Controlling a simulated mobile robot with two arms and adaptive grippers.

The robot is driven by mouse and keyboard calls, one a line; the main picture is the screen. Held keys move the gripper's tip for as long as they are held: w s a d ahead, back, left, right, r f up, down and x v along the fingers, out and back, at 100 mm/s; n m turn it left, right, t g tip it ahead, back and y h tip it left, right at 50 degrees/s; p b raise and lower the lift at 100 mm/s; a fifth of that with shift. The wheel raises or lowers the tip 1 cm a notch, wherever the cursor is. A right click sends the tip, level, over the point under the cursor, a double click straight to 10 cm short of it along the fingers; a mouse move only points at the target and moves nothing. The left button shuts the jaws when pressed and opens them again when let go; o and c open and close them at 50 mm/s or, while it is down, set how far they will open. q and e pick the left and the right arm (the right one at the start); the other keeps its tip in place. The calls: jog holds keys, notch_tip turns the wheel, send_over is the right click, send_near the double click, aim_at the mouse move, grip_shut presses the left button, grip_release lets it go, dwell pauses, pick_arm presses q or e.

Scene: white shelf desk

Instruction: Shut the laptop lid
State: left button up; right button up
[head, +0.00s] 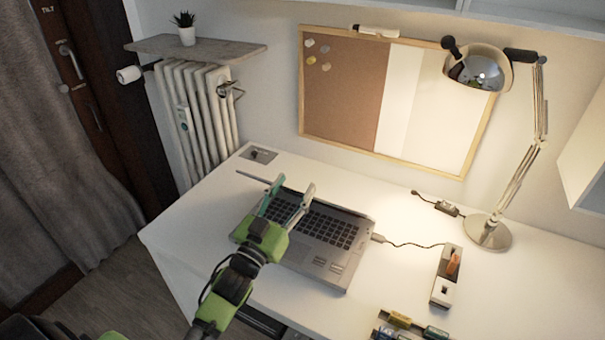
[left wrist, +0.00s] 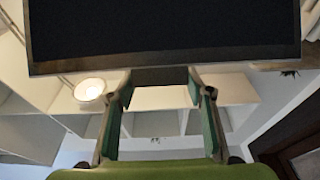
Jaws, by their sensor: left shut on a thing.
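The laptop (head: 345,225) lies open on the white desk, with its keyboard and touchpad showing. In the left wrist view its dark screen, on the lid (left wrist: 165,30), fills the top, with the bezel edge just by the fingertips. In the head view the lid is hard to make out; a thin grey bar shows left of the fingers. My left gripper (head: 292,196) is over the left part of the keyboard. Its fingers (left wrist: 160,85) stand apart, shut on the laptop lid; the exact contact is not clear. My right gripper is not in view.
A cable runs from the laptop to the right. A desk lamp (head: 490,233), a white-and-black holder with an orange item (head: 446,278) and several small coloured items (head: 408,325) stand on the right. A corkboard (head: 342,90) hangs behind.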

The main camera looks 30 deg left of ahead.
pick_arm(q)
jog(key=shift+s+a+f+b, duration=0.1)
jog(key=shift+s+f, duration=0.4)
jog(key=shift+f, duration=0.2)
jog(key=shift+s+f+b, duration=0.15)
jog(key=shift+s+f, duration=0.3)
jog(key=shift+f, duration=0.2)
jog(key=shift+s+a+f+b, duration=0.1)
jog(key=shift+s+f, duration=0.4)
jog(key=shift+f, duration=0.2)
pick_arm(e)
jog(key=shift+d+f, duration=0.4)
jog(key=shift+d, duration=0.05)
pick_arm(q)
jog(key=shift+d, duration=0.1)
jog(key=o, duration=1.6)
jog(key=shift+w, duration=0.1)
jog(key=shift+r, duration=0.1)
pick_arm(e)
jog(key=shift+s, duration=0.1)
